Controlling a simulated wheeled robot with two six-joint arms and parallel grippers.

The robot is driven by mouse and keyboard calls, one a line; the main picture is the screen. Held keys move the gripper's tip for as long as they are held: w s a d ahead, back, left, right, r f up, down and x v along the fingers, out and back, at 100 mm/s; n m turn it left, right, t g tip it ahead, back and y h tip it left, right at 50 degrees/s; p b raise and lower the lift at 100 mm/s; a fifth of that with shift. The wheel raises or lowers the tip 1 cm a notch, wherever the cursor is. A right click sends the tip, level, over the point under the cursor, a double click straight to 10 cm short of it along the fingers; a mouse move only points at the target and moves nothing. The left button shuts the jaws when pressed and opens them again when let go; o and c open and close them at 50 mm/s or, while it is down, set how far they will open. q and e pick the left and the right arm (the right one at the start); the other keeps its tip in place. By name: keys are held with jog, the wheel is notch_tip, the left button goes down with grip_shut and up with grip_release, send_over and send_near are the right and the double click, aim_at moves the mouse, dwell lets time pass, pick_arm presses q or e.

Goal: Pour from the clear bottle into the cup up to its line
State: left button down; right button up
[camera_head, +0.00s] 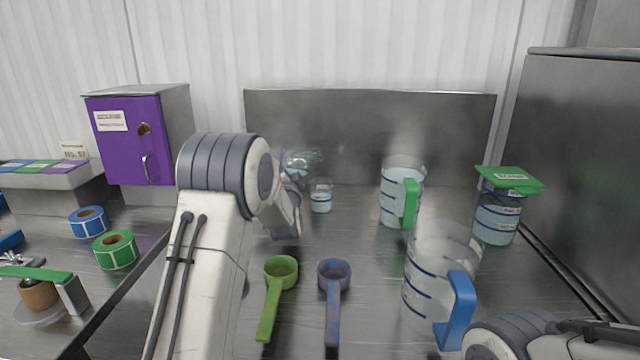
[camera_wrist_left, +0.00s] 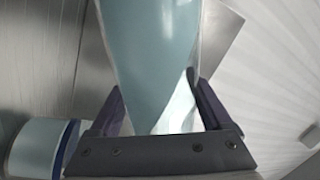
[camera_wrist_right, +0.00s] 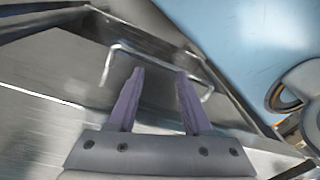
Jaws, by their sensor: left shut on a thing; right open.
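The clear bottle (camera_wrist_left: 155,50) holds pale blue liquid. My left gripper (camera_wrist_left: 158,105) is shut on it, one finger on each side. In the head view the bottle (camera_head: 303,160) lies tilted in the air, partly hidden behind my left wrist. The small clear cup (camera_head: 321,197) stands upright on the table just below and right of it, with some pale liquid inside. The cup (camera_wrist_left: 38,147) also shows at the lower left of the left wrist view, with a dark blue band. I cannot tell whether liquid is flowing. My right gripper (camera_wrist_right: 157,85) is open and empty.
A green-handled jug (camera_head: 390,205) and a blue-handled jug (camera_head: 420,285) stand right of the cup. A green-lidded jar (camera_head: 497,220) is farther right. A green scoop (camera_head: 270,300) and a blue scoop (camera_head: 333,300) lie in front. A purple-doored cabinet (camera_head: 125,150) stands left.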

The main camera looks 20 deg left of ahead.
pick_arm(q)
jog(key=shift+f, duration=0.25)
dwell(0.3)
jog(key=shift+s+a+r+m+h+p, duration=0.1)
jog(key=shift+r+m+h+p, duration=0.05)
jog(key=shift+r+m+p, duration=0.4)
jog(key=shift+a+r+m+h+p, duration=0.1)
jog(key=shift+r+m+h+p, duration=0.2)
jog(key=shift+m, duration=0.45)
dwell(1.2)
jog(key=shift+a+f+m+t+b, duration=0.15)
jog(key=shift+m+t+b, duration=0.35)
jog(key=shift+m, duration=0.5)
dwell(1.5)
jog(key=shift+r+m+h, duration=0.35)
jog(key=shift+r+m, duration=0.05)
jog(key=shift+m, duration=0.2)
dwell(0.9)
